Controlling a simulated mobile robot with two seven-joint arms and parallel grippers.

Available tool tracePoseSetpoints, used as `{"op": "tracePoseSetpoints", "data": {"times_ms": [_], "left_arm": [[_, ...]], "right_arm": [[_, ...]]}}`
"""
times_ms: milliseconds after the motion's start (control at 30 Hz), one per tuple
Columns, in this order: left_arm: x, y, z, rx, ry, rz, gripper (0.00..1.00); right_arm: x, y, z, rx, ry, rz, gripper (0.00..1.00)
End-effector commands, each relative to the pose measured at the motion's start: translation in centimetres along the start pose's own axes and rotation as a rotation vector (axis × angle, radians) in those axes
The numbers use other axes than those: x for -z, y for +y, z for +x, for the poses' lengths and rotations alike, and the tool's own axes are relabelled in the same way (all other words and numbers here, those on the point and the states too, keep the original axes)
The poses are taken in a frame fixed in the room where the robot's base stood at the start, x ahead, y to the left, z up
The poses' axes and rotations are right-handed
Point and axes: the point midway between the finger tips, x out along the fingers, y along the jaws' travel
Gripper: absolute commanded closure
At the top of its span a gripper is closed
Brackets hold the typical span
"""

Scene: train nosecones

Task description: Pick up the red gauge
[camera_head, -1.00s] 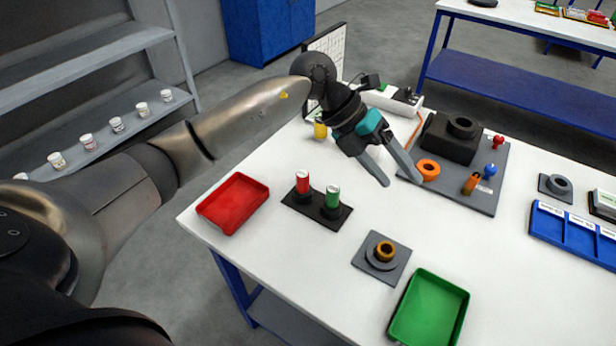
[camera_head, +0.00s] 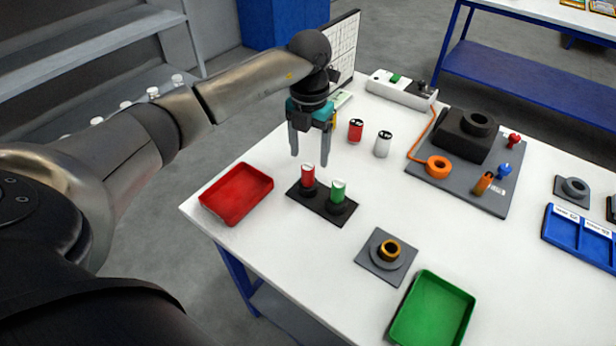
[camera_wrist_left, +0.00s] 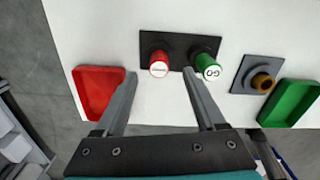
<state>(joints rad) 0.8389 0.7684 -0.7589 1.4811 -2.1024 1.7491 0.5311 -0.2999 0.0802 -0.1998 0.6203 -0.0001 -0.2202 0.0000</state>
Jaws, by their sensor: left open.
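The red gauge (camera_head: 308,176) stands upright on a black base plate (camera_head: 322,207), beside the green gauge (camera_head: 337,192). In the left wrist view the red gauge (camera_wrist_left: 160,64) shows its pale top face between and beyond my fingertips, with the green gauge (camera_wrist_left: 207,68) to its right. My left gripper (camera_head: 309,160) is open and empty, pointing down just above and behind the red gauge. In the left wrist view its two fingers (camera_wrist_left: 159,72) are spread wide, the right one near the green gauge. My right gripper is not in view.
A red tray (camera_head: 236,193) lies left of the gauges. A grey block with a brass ring (camera_head: 386,256) and a green tray (camera_head: 432,310) lie to the right. A red cylinder (camera_head: 355,131) and a white cylinder (camera_head: 383,144) stand behind. An orange-ringed fixture board (camera_head: 458,180) sits farther right.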

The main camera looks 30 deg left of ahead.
Motion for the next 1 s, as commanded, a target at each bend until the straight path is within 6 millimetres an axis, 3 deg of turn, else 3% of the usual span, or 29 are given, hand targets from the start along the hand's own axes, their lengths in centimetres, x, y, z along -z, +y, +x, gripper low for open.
{"op": "tracePoseSetpoints", "data": {"times_ms": [267,600,833,1000], "left_arm": [[0.1,0.0,1.8,0.001,0.002,0.000,0.28],[0.3,0.2,6.2,0.001,0.001,0.000,0.28],[0.2,0.2,6.4,0.001,-0.001,0.001,0.28],[0.2,0.2,6.3,0.001,-0.001,0.001,0.47]], "right_arm": [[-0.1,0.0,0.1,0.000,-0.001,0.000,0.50],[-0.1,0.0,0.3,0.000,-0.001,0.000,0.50],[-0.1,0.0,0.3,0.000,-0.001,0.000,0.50],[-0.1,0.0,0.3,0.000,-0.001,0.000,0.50]]}}
